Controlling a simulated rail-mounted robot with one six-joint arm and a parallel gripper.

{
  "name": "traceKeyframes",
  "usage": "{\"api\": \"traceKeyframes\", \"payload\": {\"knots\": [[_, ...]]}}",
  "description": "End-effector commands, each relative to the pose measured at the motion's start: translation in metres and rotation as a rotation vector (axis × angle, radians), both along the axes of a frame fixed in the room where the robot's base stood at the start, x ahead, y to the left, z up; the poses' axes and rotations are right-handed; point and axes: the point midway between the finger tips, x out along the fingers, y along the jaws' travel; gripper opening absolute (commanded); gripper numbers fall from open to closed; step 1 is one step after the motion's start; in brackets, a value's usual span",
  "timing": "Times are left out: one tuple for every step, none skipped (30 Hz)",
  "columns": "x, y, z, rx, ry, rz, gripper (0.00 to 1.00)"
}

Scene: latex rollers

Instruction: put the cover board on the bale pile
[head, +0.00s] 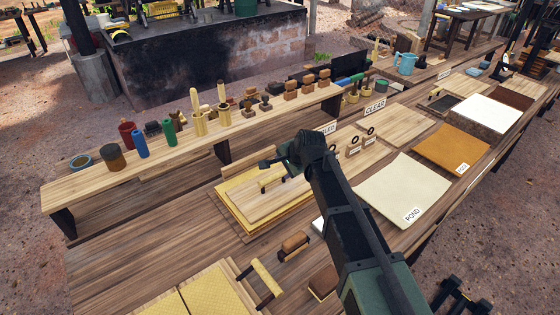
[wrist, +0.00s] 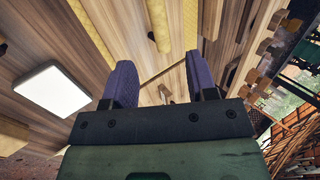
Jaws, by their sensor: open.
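A pale wooden board with a bar handle (head: 240,206), which looks like the cover board, lies flat on a low pile of yellow sheets (head: 228,221) at the middle of the bench; I take this to be the bale pile. My gripper (head: 278,166) is over the far part of this board, close to the handle. My arm hides the board's right side. In the wrist view my gripper (wrist: 168,88) is open, its two purple-padded fingers apart. A thin rod or edge shows between them; I cannot tell whether it is the handle. I see no finger touching the board.
A raised shelf (head: 85,195) with tins, bottles and brushes runs behind the pile. Yellow sheets (head: 215,295) and a brush (head: 294,242) lie in front. A cream sheet (head: 400,190) and an orange sheet (head: 450,150) lie right. Bare bench (head: 150,250) is left.

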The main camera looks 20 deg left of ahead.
Motion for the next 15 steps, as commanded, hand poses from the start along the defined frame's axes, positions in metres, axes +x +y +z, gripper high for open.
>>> {"api": "traceKeyframes", "payload": {"knots": [[0.000,0.000,0.001,0.000,0.000,0.000,0.52],[0.000,0.000,0.000,0.000,0.000,0.000,0.52],[0.000,0.000,-0.001,0.000,0.000,0.000,0.52],[0.000,0.000,-0.001,0.000,0.000,0.000,0.52],[0.000,0.000,-0.001,0.000,0.000,0.000,0.52],[-0.001,-0.003,-0.002,-0.004,-0.001,0.003,0.52],[-0.002,-0.009,-0.002,-0.013,-0.003,0.008,0.52],[-0.004,-0.019,-0.003,-0.030,-0.005,0.016,0.52],[-0.008,-0.041,-0.006,-0.064,-0.009,0.036,0.52],[-0.014,-0.062,-0.008,-0.102,-0.013,0.059,0.52],[-0.021,-0.088,-0.011,-0.146,-0.014,0.088,0.52],[-0.034,-0.128,-0.015,-0.214,-0.011,0.135,0.52],[-0.046,-0.159,-0.018,-0.267,-0.005,0.178,0.52],[-0.060,-0.190,-0.021,-0.320,0.008,0.224,0.52],[-0.081,-0.229,-0.024,-0.386,0.029,0.287,0.52]]}}
